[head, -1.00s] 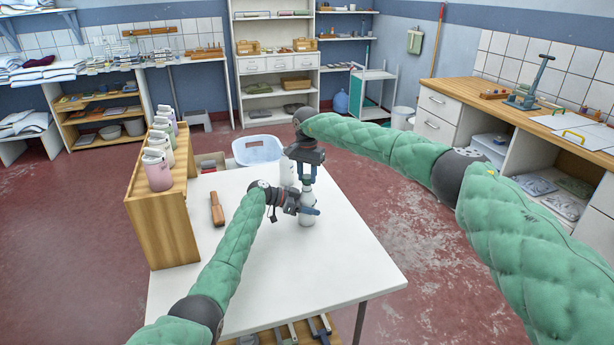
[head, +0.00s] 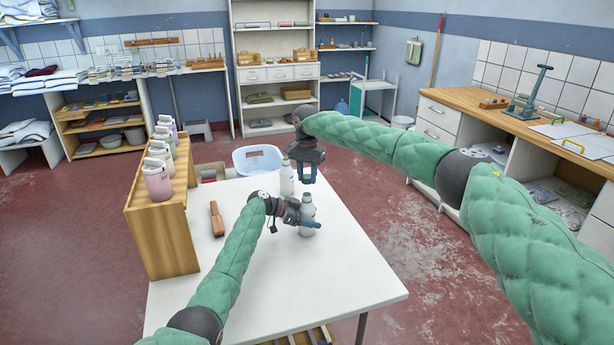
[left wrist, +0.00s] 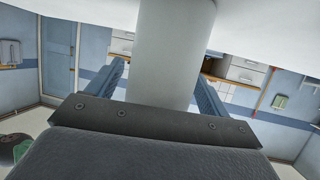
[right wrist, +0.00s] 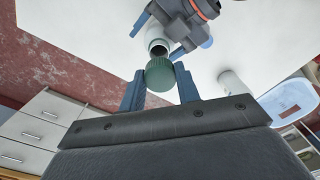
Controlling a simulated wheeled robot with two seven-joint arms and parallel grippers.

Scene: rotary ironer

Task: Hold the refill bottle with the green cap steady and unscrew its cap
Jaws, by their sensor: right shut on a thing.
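The white refill bottle (head: 308,204) stands upright on the white table (head: 345,270). My left gripper (head: 306,222) is shut around its body; the bottle also fills the space between the fingers in the left wrist view (left wrist: 172,50). My right gripper (head: 307,181) is above the bottle. In the right wrist view its fingers are shut on the green cap (right wrist: 160,75). The cap is apart from the bottle's neck (right wrist: 157,42), whose open mouth shows past it. The cap is hard to make out in the head view.
A second pale bottle (head: 286,178) stands just behind. A brown-handled tool (head: 217,218) lies on the table's left. A wooden rack (head: 165,225) with several bottles stands at the left edge, and a pale blue basket (head: 258,158) is beyond the table. The table's front right is clear.

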